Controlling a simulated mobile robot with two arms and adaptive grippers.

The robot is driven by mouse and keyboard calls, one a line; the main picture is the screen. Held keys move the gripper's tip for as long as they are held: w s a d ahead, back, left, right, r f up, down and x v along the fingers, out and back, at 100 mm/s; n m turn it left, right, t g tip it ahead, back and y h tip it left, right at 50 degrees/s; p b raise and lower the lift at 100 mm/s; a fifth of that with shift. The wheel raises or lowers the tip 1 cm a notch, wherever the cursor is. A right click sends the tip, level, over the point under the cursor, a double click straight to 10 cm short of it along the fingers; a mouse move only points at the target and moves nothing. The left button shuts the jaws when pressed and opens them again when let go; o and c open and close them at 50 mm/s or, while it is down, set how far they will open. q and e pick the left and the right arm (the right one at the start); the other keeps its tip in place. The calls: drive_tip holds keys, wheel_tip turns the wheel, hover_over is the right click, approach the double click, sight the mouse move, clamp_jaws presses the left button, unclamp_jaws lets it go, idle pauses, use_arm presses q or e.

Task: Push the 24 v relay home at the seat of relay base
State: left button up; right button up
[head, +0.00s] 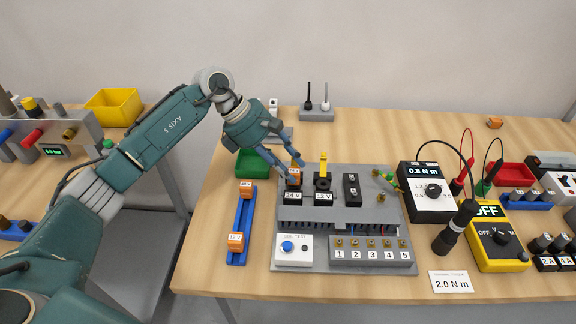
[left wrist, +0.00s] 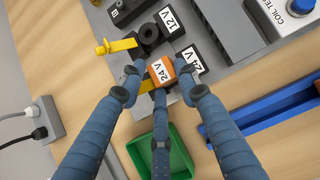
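The orange 24 V relay (head: 294,177) is at the black base labelled 24 V (head: 292,198), at the left of the grey panel. In the left wrist view the relay (left wrist: 159,74) shows its white 24 V label, beside the base's label (left wrist: 192,62). My left gripper (head: 296,163) reaches down from behind. In the left wrist view its fingers (left wrist: 158,80) close around the relay, one on each side and one below. A yellow lever piece shows beside the relay, partly hidden. How deep the relay sits cannot be seen. My right gripper is out of view.
The 12 V base (head: 323,197) with an upright yellow lever (head: 323,163) stands close to the right. A blue rail (head: 241,222) with two orange relays lies left. A green bin (head: 252,163) is behind. The coil test box (head: 293,250) is in front.

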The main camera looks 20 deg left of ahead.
use_arm(q)
drive_tip(key=o, duration=0.5)
drive_tip(key=shift+f, duration=0.15)
drive_tip(key=shift+c, duration=0.2)
drive_tip(key=v, duration=1.2)
drive_tip(key=shift+a, duration=0.15)
